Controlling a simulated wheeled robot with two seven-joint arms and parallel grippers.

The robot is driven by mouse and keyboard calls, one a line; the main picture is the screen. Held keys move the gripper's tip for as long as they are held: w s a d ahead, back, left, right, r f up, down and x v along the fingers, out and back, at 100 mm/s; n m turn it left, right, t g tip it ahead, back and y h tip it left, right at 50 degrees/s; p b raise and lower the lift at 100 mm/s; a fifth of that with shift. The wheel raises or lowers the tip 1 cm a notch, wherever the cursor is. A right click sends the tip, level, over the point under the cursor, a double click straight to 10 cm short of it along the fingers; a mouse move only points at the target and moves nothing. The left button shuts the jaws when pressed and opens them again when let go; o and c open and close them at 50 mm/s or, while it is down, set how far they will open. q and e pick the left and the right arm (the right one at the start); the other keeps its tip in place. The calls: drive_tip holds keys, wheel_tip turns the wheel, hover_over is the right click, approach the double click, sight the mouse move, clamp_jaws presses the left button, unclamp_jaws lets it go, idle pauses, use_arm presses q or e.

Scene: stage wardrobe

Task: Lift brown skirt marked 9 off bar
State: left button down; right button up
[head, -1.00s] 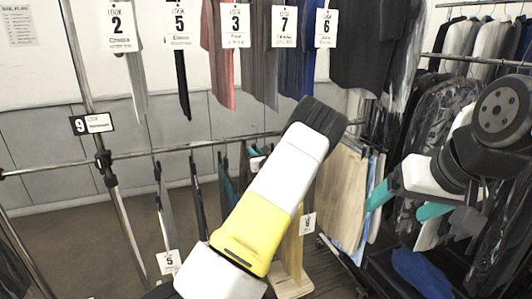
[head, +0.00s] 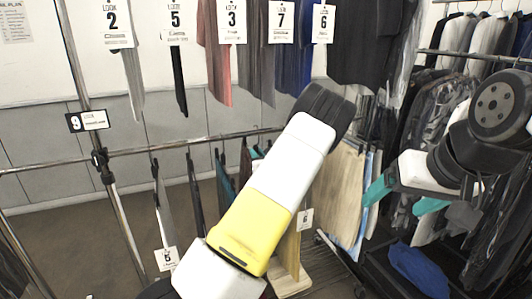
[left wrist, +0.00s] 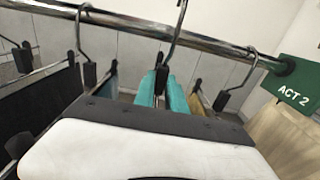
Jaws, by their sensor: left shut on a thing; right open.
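In the left wrist view, my left gripper (left wrist: 165,92) has its teal fingers shut on a hanger (left wrist: 173,42). The hanger's hook is at the metal bar (left wrist: 215,45); I cannot tell whether it touches. The garment on this hanger is hidden behind my white gripper body. No brown skirt with a 9 tag can be made out. A 9 card (head: 87,120) is fixed on the rack's upright post in the head view. My left arm covers the middle of the head view and hides its gripper there. My right gripper (head: 405,200) is open and empty at right.
Other hangers (left wrist: 235,88) hang close on both sides along the bar. A green ACT 2 sign (left wrist: 296,85) is at the bar's right end. Tagged garments (head: 232,60) hang above and behind. Dark clothes (head: 430,115) crowd the right side.

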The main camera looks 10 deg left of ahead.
use_arm(q)
drive_tip(key=shift+v, duration=1.35)
drive_tip(key=shift+r, duration=0.1)
